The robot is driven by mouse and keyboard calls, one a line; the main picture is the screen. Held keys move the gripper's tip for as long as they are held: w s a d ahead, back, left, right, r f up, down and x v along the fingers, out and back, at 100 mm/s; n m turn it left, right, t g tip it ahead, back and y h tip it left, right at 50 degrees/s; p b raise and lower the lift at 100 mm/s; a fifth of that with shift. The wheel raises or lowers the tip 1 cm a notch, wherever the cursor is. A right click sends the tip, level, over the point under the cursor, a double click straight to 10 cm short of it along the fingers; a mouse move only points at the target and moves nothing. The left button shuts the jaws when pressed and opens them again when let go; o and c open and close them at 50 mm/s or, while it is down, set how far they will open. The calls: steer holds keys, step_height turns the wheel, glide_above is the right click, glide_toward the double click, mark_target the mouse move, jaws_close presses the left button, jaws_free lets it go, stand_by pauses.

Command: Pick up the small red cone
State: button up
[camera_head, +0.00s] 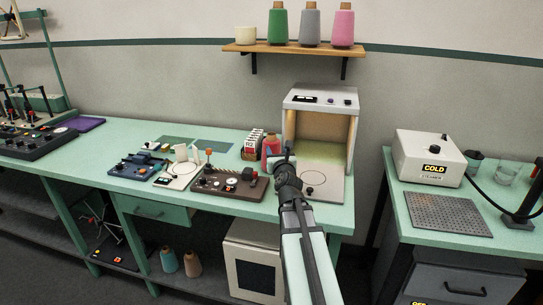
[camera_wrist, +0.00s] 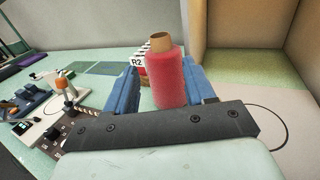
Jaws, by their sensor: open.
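The small red cone, a red yarn spool on a tan core, stands upright on the green bench in the head view (camera_head: 270,148), left of the open-fronted box. It is large in the wrist view (camera_wrist: 167,78). My gripper (camera_wrist: 164,88) is open, with one blue finger on each side of the cone. I cannot tell whether either finger touches it. In the head view my gripper (camera_head: 279,157) partly covers the cone.
The open-fronted box (camera_head: 346,140) stands close on the right. A rack with an R2 label (camera_wrist: 138,62) is just behind the cone. A brown control panel (camera_head: 229,184) lies to the left. Larger spools stand on a wall shelf (camera_head: 295,47) above.

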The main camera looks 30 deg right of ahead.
mark_target(272, 137)
steer(key=x, duration=1.4)
steer(key=shift+s, duration=0.1)
steer(key=shift+c, duration=0.5)
steer(key=shift+r, duration=0.1)
jaws_close()
